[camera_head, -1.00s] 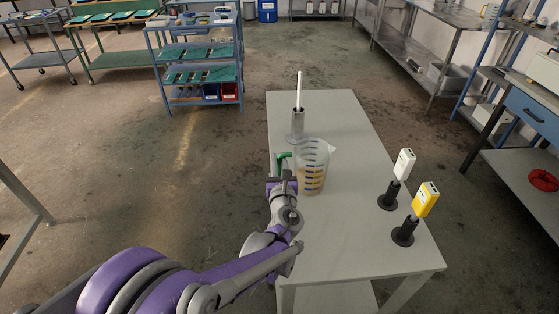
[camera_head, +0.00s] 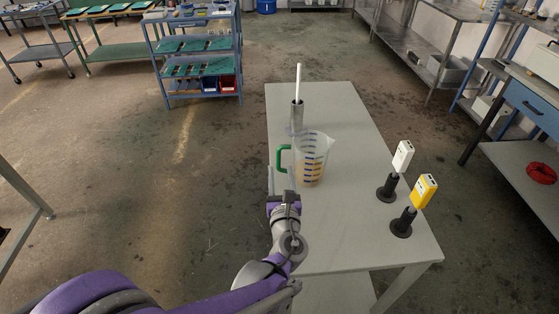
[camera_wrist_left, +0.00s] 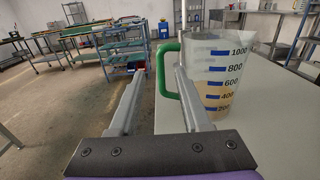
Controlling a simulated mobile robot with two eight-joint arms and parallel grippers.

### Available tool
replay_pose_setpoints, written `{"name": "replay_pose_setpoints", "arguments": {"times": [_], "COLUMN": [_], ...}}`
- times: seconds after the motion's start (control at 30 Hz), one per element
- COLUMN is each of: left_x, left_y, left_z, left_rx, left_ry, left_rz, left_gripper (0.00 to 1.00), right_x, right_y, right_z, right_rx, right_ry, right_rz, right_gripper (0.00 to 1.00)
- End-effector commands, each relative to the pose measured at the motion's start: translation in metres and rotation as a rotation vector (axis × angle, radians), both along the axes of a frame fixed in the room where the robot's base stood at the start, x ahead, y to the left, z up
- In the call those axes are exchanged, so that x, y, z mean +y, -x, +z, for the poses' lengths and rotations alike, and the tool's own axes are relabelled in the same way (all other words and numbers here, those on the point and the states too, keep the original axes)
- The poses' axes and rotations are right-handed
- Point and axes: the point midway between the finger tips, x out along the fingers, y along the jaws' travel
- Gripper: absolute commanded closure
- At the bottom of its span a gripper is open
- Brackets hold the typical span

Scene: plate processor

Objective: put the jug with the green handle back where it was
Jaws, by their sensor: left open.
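The clear jug (camera_head: 312,158) with blue markings and a green handle (camera_head: 282,158) stands upright on the grey table (camera_head: 352,225). It holds some amber liquid in its lower part. My left gripper (camera_head: 284,196) is just in front of the jug on its handle side. In the left wrist view the jug (camera_wrist_left: 222,80) stands to the right, and its green handle (camera_wrist_left: 161,72) lies near the tip of the right finger. The left gripper (camera_wrist_left: 155,72) is open, with nothing visible held between its fingers. My right gripper is out of view.
A metal holder (camera_head: 297,118) with a white stick stands behind the jug. A white device (camera_head: 402,156) and a yellow device (camera_head: 424,190) sit on black stands at the table's right. The table's front middle is clear.

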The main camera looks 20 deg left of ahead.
Motion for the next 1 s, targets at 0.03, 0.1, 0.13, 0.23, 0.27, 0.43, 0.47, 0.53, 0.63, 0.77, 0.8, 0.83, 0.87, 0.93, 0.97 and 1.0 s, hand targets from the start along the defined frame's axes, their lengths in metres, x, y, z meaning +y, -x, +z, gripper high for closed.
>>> {"name": "replay_pose_setpoints", "arguments": {"times": [0.03, 0.1, 0.13, 0.23, 0.27, 0.43, 0.47, 0.53, 0.63, 0.77, 0.8, 0.83, 0.87, 0.93, 0.97, 1.0], "left_x": [-0.004, -0.007, -0.008, -0.011, -0.011, -0.003, 0.002, 0.019, 0.049, 0.074, 0.076, 0.076, 0.075, 0.067, 0.062, 0.054], "left_y": [0.009, 0.017, 0.019, 0.025, 0.026, 0.032, 0.035, 0.046, 0.074, 0.125, 0.142, 0.155, 0.168, 0.197, 0.208, 0.222], "left_z": [0.0, 0.0, 0.0, 0.0, 0.0, -0.001, -0.003, -0.008, -0.023, -0.052, -0.062, -0.069, -0.076, -0.09, -0.094, -0.1], "left_rx": [0.0, 0.0, 0.0, 0.0, 0.0, 0.0, -0.001, -0.005, -0.03, -0.102, -0.13, -0.155, -0.182, -0.245, -0.273, -0.309], "left_ry": [0.001, 0.001, 0.001, 0.001, 0.0, 0.061, 0.108, 0.268, 0.614, 1.137, 1.294, 1.408, 1.52, 1.764, 1.86, 1.975], "left_rz": [-0.002, -0.002, -0.002, 0.0, 0.0, 0.021, 0.036, 0.093, 0.232, 0.492, 0.581, 0.653, 0.725, 0.901, 0.978, 1.077], "left_gripper": [0.52, 0.52, 0.52, 0.52, 0.52, 0.52, 0.52, 0.52, 0.52, 0.52, 0.52, 0.52, 0.52, 0.52, 0.52, 0.52], "right_x": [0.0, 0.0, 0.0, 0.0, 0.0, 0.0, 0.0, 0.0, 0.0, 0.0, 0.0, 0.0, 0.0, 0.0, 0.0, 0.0], "right_y": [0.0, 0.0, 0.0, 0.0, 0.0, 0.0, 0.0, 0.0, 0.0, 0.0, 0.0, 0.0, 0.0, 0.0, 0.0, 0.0], "right_z": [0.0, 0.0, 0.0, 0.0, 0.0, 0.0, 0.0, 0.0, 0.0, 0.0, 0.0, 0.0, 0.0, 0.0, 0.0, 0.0], "right_rx": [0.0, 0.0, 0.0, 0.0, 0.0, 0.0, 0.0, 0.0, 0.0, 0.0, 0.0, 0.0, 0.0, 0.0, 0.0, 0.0], "right_ry": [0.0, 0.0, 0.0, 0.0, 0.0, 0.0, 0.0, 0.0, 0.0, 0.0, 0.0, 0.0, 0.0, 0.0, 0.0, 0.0], "right_rz": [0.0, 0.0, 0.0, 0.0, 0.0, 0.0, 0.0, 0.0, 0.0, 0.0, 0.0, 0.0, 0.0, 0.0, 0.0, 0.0], "right_gripper": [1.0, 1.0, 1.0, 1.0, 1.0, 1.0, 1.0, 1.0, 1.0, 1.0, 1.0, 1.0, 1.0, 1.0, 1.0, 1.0]}}
